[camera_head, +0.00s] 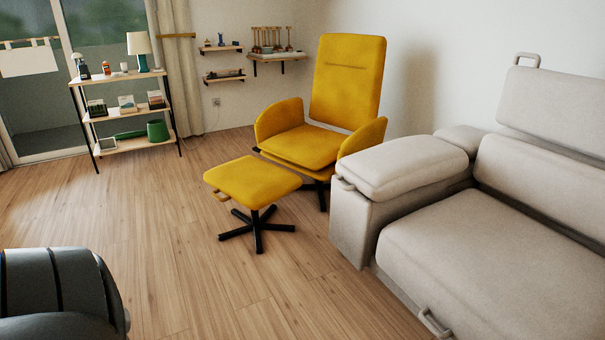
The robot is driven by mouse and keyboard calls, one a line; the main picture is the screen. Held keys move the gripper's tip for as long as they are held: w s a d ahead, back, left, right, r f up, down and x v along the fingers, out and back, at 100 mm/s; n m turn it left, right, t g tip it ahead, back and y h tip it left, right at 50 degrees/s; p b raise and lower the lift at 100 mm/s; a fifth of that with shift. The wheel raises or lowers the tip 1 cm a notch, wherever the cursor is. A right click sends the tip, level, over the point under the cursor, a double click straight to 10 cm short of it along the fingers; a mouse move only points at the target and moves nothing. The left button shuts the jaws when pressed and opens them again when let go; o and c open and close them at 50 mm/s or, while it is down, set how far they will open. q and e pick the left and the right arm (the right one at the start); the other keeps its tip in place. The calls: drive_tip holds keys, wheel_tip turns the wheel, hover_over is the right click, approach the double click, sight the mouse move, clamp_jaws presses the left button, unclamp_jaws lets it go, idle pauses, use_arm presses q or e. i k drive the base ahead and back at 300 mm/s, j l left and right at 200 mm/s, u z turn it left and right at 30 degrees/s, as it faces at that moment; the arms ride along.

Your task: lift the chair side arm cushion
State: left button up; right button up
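The grey arm cushion (402,165) lies flat on the arm of the grey sofa, on the side toward the yellow chair (345,85). A small loop handle (344,184) shows at its front left edge. The cushion sits on the sofa arm base (350,225), with no clear gap between them. A smaller grey block (461,138) is behind it, against the sofa back. Neither of my grippers is in view, and nothing touches the cushion.
A yellow footstool (253,181) on a dark star base stands left of the sofa arm. The sofa seat (480,260) has a handle (434,322) at its front. A shelf (125,110) with a lamp stands at the back left.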

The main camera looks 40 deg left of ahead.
sight(388, 170)
drive_tip(key=u, duration=1.15)
drive_tip(key=i+j+z, duration=0.1)
drive_tip(key=z, duration=0.15)
